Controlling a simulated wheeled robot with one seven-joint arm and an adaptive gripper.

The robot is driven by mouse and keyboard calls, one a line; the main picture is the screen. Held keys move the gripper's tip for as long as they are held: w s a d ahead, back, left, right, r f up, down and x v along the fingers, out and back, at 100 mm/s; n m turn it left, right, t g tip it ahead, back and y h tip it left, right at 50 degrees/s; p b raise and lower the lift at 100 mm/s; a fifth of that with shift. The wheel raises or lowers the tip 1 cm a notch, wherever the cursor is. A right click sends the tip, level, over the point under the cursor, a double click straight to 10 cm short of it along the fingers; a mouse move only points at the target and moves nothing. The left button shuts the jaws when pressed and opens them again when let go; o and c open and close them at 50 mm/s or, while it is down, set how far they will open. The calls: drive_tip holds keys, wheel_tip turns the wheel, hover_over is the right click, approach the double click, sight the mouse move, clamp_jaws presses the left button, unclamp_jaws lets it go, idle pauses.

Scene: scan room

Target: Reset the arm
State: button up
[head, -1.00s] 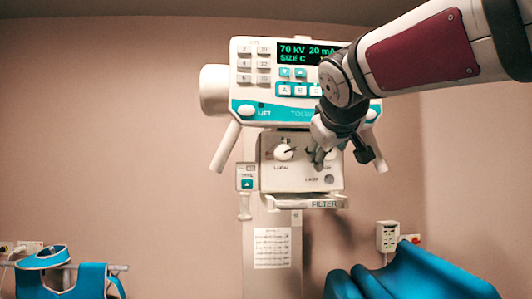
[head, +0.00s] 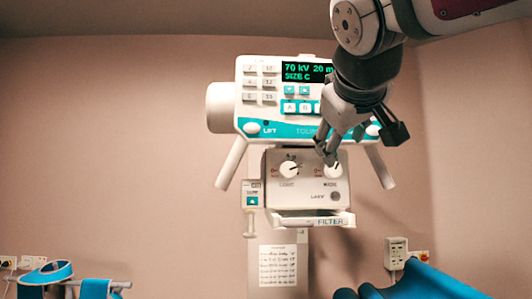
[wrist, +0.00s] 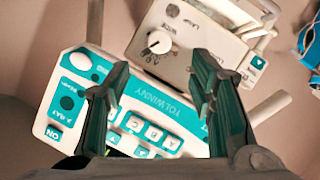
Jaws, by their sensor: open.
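My gripper (head: 328,152) hangs from the upper right in the head view, in front of the right part of the X-ray unit. In the wrist view my gripper (wrist: 160,80) is open, its two fingers spread with nothing between them. The X-ray unit's control panel (wrist: 175,88) shows past and between the fingers, tilted.
The lower box (head: 300,198) carries a left knob (head: 290,169), with a filter tray (head: 305,221) below. Handles flank the unit. Blue aprons hang on a rail (head: 100,284) at lower left; a blue padded thing (head: 425,284) is at lower right. Wall left of the unit is clear.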

drive_tip(key=shift+s+r, duration=0.1)
drive_tip(key=shift+s, duration=0.1)
idle(0.4)
drive_tip(key=s+f+m+g+y, duration=0.1)
drive_tip(key=s+f, duration=0.5)
drive_tip(key=f, duration=0.6)
drive_tip(key=s+d+f+m+g+y, duration=0.1)
drive_tip(key=s+f+g, duration=0.3)
drive_tip(key=f, duration=0.9)
drive_tip(key=s+d+f+m+g+y, duration=0.1)
drive_tip(key=s+f+m+g, duration=0.1)
drive_tip(key=s+f, duration=0.6)
wheel_tip(320, 180, down, 5)
drive_tip(key=shift+s+d+r+g, duration=0.1)
drive_tip(key=shift+s+d+g, duration=0.15)
drive_tip(key=shift+g, duration=0.35)
